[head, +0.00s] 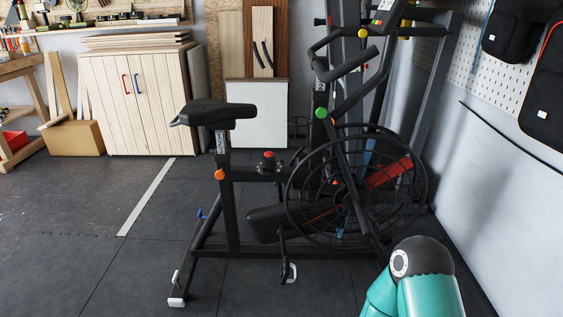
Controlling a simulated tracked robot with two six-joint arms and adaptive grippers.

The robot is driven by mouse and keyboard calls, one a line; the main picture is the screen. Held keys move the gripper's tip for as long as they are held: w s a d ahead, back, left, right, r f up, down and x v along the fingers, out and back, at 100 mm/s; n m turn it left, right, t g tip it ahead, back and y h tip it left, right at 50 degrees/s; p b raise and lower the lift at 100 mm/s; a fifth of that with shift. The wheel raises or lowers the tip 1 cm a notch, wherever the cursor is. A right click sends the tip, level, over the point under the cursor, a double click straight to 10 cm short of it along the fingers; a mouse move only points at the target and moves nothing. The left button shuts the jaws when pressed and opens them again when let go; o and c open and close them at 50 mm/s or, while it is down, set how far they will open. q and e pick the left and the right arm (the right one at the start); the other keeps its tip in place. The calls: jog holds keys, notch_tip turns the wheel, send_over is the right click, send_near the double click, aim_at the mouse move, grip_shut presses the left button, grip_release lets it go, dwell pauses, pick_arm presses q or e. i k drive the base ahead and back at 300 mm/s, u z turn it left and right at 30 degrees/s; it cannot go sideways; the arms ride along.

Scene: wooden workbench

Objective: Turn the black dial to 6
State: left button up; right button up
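A black exercise bike (232,215) with a large caged fan wheel (300,195) stands on the dark floor in the middle. A small black knob with a red top (268,166) sits on its frame between the saddle and the wheel. It may be the black dial, but I cannot tell for sure. No numbers or pointer can be read on it at this size. Neither of my grippers is in view; only a teal link of my own arm shows at the bottom right.
The saddle (213,112) is left of the knob. Orange (219,175) and green (321,113) knobs are also on the bike. A wooden cabinet (140,110) and cardboard box (75,138) stand behind. A white wall with pegboard closes the right side. The left floor is clear.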

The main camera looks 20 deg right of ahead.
aim_at(270, 163)
jog(key=z, duration=0.05)
jog(key=i, duration=1)
jog(key=u, duration=0.05)
